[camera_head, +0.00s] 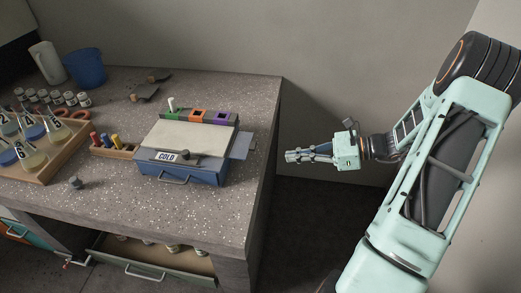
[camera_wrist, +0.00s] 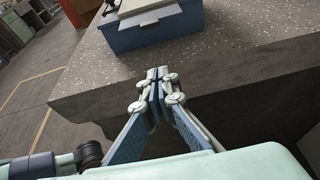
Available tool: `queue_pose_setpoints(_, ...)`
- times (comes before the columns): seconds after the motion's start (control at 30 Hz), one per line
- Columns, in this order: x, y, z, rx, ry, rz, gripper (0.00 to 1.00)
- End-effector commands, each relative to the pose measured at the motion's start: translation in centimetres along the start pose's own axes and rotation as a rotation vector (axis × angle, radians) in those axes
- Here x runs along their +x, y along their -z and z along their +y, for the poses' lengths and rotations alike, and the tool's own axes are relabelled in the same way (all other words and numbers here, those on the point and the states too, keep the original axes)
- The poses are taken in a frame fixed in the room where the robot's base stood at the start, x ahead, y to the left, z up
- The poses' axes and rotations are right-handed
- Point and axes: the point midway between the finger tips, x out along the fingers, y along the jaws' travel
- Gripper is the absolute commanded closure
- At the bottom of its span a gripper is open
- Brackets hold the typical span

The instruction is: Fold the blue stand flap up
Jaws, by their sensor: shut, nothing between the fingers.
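A blue box (camera_head: 180,174) with a white top, a COLD label and a front handle stands near the bench's right end. A flat grey-blue flap (camera_head: 243,146) sticks out from the box's right side, looking level; I take it to be the stand flap. My gripper (camera_head: 288,156) is out past the bench's right edge, to the right of the flap and apart from it. Its fingers are shut and empty, as the wrist view (camera_wrist: 157,78) also shows.
The speckled bench (camera_head: 130,205) ends between the box and my gripper. Orange, purple and green holders (camera_head: 198,116) line the box's back. Left are a wooden block with coloured pegs (camera_head: 112,146), a flask tray (camera_head: 48,172) and a blue cup (camera_head: 85,67). An open drawer (camera_head: 150,258) juts out below.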

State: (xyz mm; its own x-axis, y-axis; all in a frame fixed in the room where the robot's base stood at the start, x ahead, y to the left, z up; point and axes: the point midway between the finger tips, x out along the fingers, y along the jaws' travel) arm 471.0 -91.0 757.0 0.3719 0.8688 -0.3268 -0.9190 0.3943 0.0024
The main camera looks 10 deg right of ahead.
Motion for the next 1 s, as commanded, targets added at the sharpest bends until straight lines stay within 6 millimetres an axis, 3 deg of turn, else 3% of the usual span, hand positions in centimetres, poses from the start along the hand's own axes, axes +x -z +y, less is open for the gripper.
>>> queue_pose_setpoints(0.27, 1.2, 0.1, 0.0, -0.002, -0.002, 0.002, 1.00)
queue_pose_setpoints(0.73, 10.5, 0.1, 0.1, -0.004, -0.003, 0.003, 1.00)
queue_pose_setpoints(1.0, 8.9, -3.1, 0.0, -0.005, 0.000, 0.004, 1.00)
